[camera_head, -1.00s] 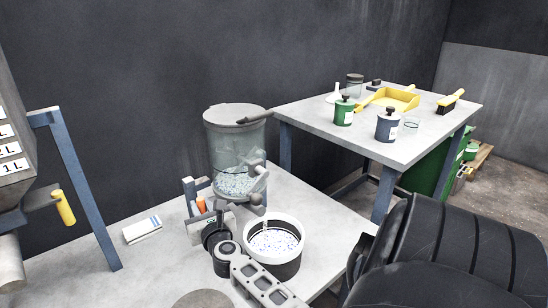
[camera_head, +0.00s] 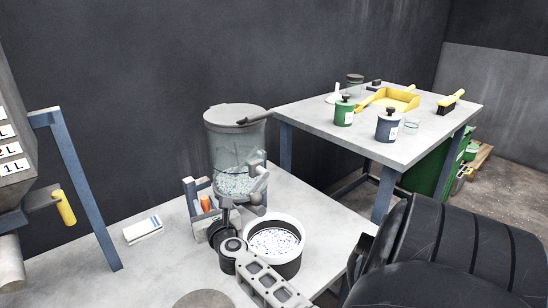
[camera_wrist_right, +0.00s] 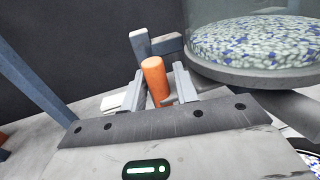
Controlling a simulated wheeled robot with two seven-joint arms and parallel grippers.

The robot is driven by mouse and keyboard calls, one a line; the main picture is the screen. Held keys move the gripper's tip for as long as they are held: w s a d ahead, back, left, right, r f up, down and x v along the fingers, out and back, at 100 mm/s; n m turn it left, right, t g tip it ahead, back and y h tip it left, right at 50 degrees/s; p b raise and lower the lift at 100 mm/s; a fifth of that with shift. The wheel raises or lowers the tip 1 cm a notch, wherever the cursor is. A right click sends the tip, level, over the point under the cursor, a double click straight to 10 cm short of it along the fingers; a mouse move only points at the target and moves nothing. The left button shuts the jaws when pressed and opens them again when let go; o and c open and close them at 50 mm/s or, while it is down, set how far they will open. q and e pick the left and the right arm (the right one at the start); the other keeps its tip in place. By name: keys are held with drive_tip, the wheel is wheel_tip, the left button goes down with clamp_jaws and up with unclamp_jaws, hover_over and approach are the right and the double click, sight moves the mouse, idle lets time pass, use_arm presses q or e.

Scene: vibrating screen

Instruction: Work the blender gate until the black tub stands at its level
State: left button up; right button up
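The blender (camera_head: 237,145) is a clear lidded drum with pale and blue pellets low inside; they also show in the wrist view (camera_wrist_right: 255,40). Its gate, with grey fittings (camera_head: 258,180), sits low at the front right. The black tub (camera_head: 276,262) has a white rim, stands upright on the table below the gate and holds white and blue pellets. No level mark is readable. An orange upright handle (camera_wrist_right: 157,82) stands between the fingers of my right gripper (camera_wrist_right: 161,82), with narrow gaps beside it. My right gripper also shows in the head view (camera_head: 205,212). My left gripper is not in view.
A white-and-blue packet (camera_head: 142,230) lies left on the near table (camera_head: 160,265). A hopper with volume labels (camera_head: 12,160) and a yellow handle (camera_head: 65,208) stand at the left. The back table (camera_head: 350,140) holds jars and a yellow dustpan. A large black ribbed shape fills the lower right.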

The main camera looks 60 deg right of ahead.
drive_tip(key=shift+o, duration=0.2)
drive_tip(key=shift+p+v, duration=0.35)
drive_tip(key=shift+v, duration=2.65)
